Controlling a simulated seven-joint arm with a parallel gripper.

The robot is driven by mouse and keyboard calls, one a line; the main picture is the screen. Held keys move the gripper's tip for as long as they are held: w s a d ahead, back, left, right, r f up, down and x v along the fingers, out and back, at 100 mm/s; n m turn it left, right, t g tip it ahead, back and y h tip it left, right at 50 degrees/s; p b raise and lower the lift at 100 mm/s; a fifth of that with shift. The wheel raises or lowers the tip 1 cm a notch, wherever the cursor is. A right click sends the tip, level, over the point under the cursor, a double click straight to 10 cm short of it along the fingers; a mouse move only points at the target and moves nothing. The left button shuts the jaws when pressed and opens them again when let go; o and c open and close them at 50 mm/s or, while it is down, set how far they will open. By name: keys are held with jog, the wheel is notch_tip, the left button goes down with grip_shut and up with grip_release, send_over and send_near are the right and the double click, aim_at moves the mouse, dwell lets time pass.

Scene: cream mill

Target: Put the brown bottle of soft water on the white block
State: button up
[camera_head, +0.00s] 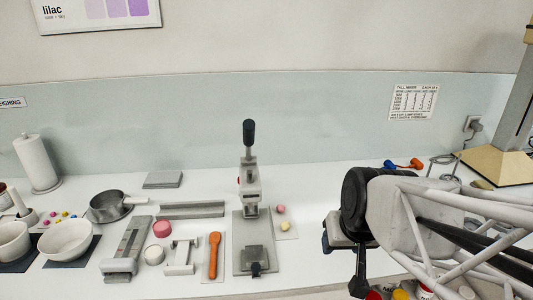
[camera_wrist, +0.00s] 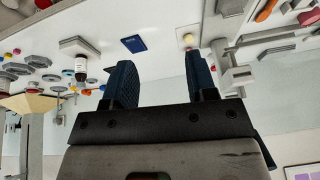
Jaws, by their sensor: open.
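A small bottle (camera_wrist: 81,66) with a white label and a dark end shows in the wrist view, left of my fingers; that view is upside down. A white block (camera_wrist: 76,45) lies right by it. I cannot tell whether the bottle stands on the block or behind it. Neither is clearly seen in the head view, where my arm covers the right side. My gripper (camera_head: 343,262) is at the right of the head view, above the counter. In the wrist view my gripper (camera_wrist: 161,80) is open with nothing between its fingers, apart from the bottle.
A lever press (camera_head: 249,205) stands mid-counter, with an orange spoon (camera_head: 214,255) and a pink round (camera_head: 162,229) to its left. White bowls (camera_head: 66,240) and a paper roll (camera_head: 37,163) are at far left. Several capped containers (camera_head: 400,293) show below my arm.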

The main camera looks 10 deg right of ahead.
jog(key=s, duration=0.1)
jog(key=s+r+g, duration=0.1)
jog(key=s, duration=0.1)
jog(key=s+a+g, duration=0.1)
jog(key=s, duration=0.1)
jog(key=shift+s+r+n+h, duration=0.25)
jog(key=shift+r+n+h, duration=0.05)
dwell(1.0)
